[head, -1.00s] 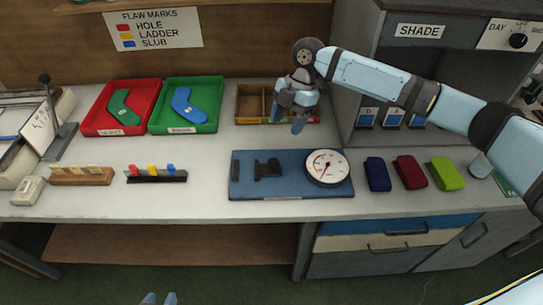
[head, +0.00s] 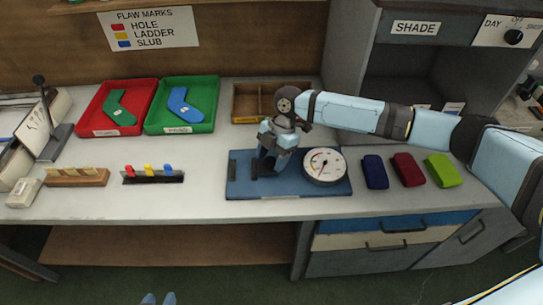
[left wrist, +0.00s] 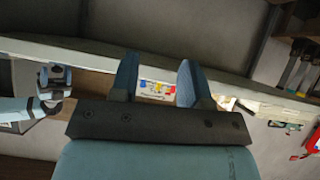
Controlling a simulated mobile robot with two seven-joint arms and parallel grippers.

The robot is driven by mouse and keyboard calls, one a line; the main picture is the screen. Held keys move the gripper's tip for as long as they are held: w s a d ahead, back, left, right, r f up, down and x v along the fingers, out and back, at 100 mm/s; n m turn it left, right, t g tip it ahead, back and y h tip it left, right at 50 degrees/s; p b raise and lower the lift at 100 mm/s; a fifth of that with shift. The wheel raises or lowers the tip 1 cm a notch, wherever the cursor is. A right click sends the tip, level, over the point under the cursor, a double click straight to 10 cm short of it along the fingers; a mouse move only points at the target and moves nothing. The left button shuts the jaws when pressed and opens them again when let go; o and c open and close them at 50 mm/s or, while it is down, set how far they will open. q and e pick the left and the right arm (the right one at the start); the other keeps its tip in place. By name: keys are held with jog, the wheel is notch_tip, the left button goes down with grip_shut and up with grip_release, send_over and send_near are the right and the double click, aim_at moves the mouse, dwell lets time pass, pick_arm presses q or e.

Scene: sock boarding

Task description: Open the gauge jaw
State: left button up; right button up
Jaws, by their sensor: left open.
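The gauge stands on a blue base plate (head: 290,187) on the bench, with a round white dial (head: 324,165) at its right. A small dark upright block (head: 233,167) stands at the plate's left end. My right gripper (head: 266,165) points down over the middle of the plate, at the dark jaw piece, and hides most of it. I cannot tell whether its fingers touch or grip the jaw. My left gripper (head: 158,299) shows only its tips at the bottom edge, well in front of the bench. In the left wrist view its two fingers (left wrist: 157,82) are apart and empty.
Blue, red and green blocks (head: 408,170) lie right of the gauge. A red tray (head: 88,128) and a green tray (head: 210,125) hold sock shapes. A wooden divided box (head: 240,104) is behind the gauge. A rack with coloured markers (head: 152,179) stands left; bench between is clear.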

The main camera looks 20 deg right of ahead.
grip_shut()
jog(key=shift+d+r+p, duration=0.15)
jog(key=shift+d+p, duration=0.15)
jog(key=d+p, duration=0.1)
jog(key=d, duration=0.1)
jog(key=s+d+p, duration=0.1)
jog(key=d, duration=0.1)
jog(key=shift+s+d, duration=0.2)
jog(key=shift+d, duration=0.35)
jog(key=shift+o, duration=0.2)
grip_release()
jog(key=shift+s, duration=0.1)
pick_arm(q)
jog(key=shift+s+a+r, duration=0.1)
jog(key=shift+s+r, duration=0.05)
jog(key=shift+r, duration=0.35)
jog(key=shift+s+a+r, duration=0.1)
jog(key=shift+r, duration=0.4)
